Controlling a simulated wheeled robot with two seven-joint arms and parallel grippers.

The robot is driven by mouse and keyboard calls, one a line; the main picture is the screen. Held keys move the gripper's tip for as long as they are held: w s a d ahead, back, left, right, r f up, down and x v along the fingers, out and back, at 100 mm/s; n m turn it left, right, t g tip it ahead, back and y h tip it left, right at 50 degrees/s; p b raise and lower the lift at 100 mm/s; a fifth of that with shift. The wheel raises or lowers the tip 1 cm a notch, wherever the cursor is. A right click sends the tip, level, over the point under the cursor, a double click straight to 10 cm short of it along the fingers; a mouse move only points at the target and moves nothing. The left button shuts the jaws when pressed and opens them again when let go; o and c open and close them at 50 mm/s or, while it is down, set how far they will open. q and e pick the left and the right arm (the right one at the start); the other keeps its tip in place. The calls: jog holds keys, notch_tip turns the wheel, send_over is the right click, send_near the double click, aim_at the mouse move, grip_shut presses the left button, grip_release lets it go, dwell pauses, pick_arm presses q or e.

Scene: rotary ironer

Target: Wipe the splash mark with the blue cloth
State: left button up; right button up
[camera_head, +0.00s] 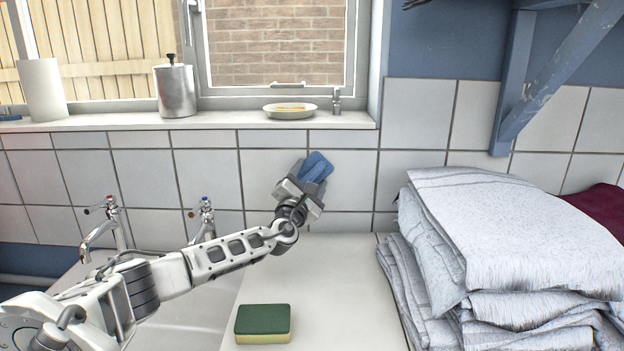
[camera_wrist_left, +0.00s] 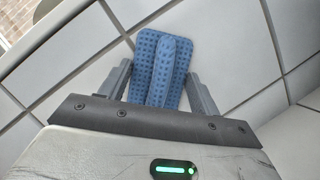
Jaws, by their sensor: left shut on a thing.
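The blue cloth (camera_head: 316,168) is in my left gripper (camera_head: 302,182), up at the white wall tiles behind the counter. In the left wrist view the folded, dotted blue cloth (camera_wrist_left: 163,68) sits between the two fingers of the left gripper (camera_wrist_left: 160,85), with tiles right behind it. The gripper is shut on the cloth. The cloth is at or very near the tile face; I cannot tell whether it touches. No splash mark shows on the visible tiles; the cloth and gripper cover part of them. My right gripper is not in view.
A green and yellow sponge (camera_head: 263,324) lies on the white counter (camera_head: 335,290). Folded grey towels (camera_head: 510,250) are stacked at the right. Two taps (camera_head: 104,222) stand at the left. The windowsill (camera_head: 200,121) holds a canister (camera_head: 175,90), a paper roll (camera_head: 43,90) and a dish (camera_head: 290,111).

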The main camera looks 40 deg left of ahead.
pick_arm(q)
jog(key=shift+s+a+r+p, duration=0.15)
jog(key=shift+s+a+p, duration=0.1)
jog(key=shift+s+p, duration=0.1)
jog(key=s+d+p, duration=0.1)
jog(key=p, duration=0.1)
jog(key=s+d+p, duration=0.2)
jog(key=shift+s+d, duration=0.2)
jog(key=shift+s, duration=0.05)
jog(key=shift+s+d, duration=0.2)
jog(key=shift+f, duration=0.2)
jog(key=shift+s+d+p, duration=0.75)
jog(key=shift+s+d, duration=0.25)
jog(key=shift+s, duration=0.15)
